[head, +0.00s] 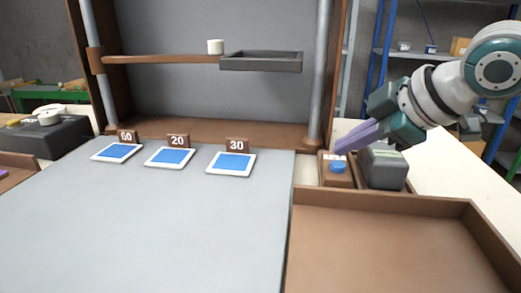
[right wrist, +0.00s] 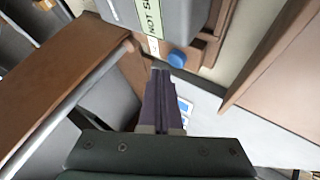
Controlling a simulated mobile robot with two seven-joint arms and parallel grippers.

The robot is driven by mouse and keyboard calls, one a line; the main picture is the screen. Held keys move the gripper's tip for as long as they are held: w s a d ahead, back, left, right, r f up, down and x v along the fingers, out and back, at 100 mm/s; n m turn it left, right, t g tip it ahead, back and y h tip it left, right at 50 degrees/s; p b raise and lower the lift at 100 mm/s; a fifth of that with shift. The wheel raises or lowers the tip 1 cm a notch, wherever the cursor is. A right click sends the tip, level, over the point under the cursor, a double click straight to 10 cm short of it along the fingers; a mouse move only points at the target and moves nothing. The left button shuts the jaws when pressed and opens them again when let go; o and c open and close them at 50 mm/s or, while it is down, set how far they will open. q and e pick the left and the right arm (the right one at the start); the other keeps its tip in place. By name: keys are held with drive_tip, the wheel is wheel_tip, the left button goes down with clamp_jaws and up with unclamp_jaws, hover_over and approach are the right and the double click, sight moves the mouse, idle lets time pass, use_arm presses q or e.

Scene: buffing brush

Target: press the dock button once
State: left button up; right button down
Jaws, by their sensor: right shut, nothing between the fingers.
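The dock button is a blue round cap (head: 338,168) on a small brown block (head: 337,180), right of the grey mat. It also shows in the right wrist view as a blue cap (right wrist: 178,58). My right gripper (head: 339,148) is shut and empty, its purple fingers pointing down-left at the block's back part, close to the button. In the right wrist view its fingertips (right wrist: 160,68) appear just beside the button. I cannot tell whether they touch the block; the tips look apart from the button. My left gripper is not in view.
A grey box (head: 383,170) with a label stands right beside the button block. An empty brown tray (head: 400,245) lies in front. Three blue-faced pads (head: 231,164) with signs 60, 20 and 30 line the mat's back.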

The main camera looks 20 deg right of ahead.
sight(344, 171)
drive_tip(key=shift+f, duration=0.1)
idle(0.5)
drive_tip(key=shift+f, duration=0.35)
drive_tip(key=shift+f, duration=0.55)
idle(0.6)
idle(0.3)
drive_tip(key=shift+r+p, duration=0.95)
drive_tip(key=shift+p, duration=0.25)
wheel_tip(344, 171, up, 5)
drive_tip(key=p, duration=0.6)
